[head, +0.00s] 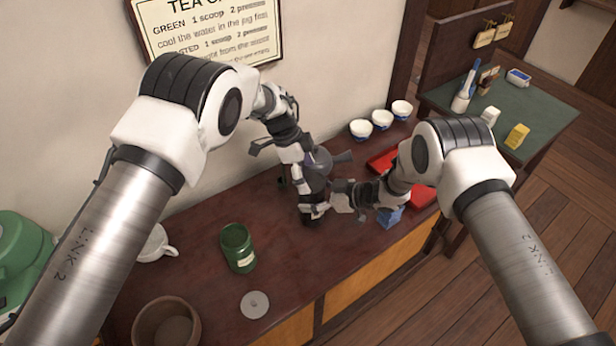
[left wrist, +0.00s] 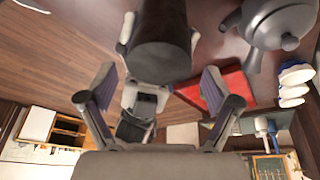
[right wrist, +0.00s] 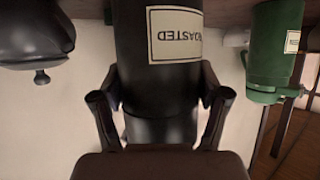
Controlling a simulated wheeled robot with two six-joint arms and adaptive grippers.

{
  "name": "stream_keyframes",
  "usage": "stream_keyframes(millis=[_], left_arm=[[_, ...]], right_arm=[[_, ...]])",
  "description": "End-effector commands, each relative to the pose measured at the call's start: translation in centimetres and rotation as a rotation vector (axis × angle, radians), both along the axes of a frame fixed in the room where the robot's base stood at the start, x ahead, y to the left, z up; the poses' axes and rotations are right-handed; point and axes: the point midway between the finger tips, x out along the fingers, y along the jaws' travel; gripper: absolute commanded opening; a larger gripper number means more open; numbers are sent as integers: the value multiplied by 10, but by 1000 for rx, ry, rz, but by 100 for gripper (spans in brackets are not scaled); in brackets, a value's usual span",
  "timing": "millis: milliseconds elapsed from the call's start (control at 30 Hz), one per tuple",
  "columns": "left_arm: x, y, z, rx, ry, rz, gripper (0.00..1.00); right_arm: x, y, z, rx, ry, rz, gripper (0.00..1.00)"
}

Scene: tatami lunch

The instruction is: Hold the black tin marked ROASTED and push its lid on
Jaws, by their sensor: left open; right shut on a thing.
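The black tin (right wrist: 135,40) shows its cream ROASTED label (right wrist: 176,36) upside down in the right wrist view. My right gripper (right wrist: 160,80) is shut around the tin, one finger on each side. In the left wrist view the tin (left wrist: 160,35) turns a plain, dark round end toward the camera. My left gripper (left wrist: 158,76) is open, its fingers spread around the line of that end, with nothing between the pads. In the head view both wrists meet near the counter's middle and largely hide the tin.
A dark teapot (left wrist: 285,25) stands close by. White cups (head: 382,119) and a red tray (head: 383,160) lie at the back right. A green tin (head: 238,248), a grey disc (head: 255,305), a brown pot (head: 167,322) and a blue block (head: 390,216) stand on the counter.

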Motion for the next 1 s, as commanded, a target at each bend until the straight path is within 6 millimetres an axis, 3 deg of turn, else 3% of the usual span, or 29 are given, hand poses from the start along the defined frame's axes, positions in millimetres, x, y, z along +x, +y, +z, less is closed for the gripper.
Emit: stream_keyframes(millis=[33,200,267,1000], left_arm=[[0,0,0,0,0,0,89],[0,0,0,0,0,0,30],[0,0,0,0,1,0,17],[-2,-1,-3,2,6,-1,17]], right_arm=[[0,0,0,-1,0,0,12],[0,0,0,-1,0,0,12],[0,0,0,-1,0,0,12],[0,0,0,1,-1,-1,12]])
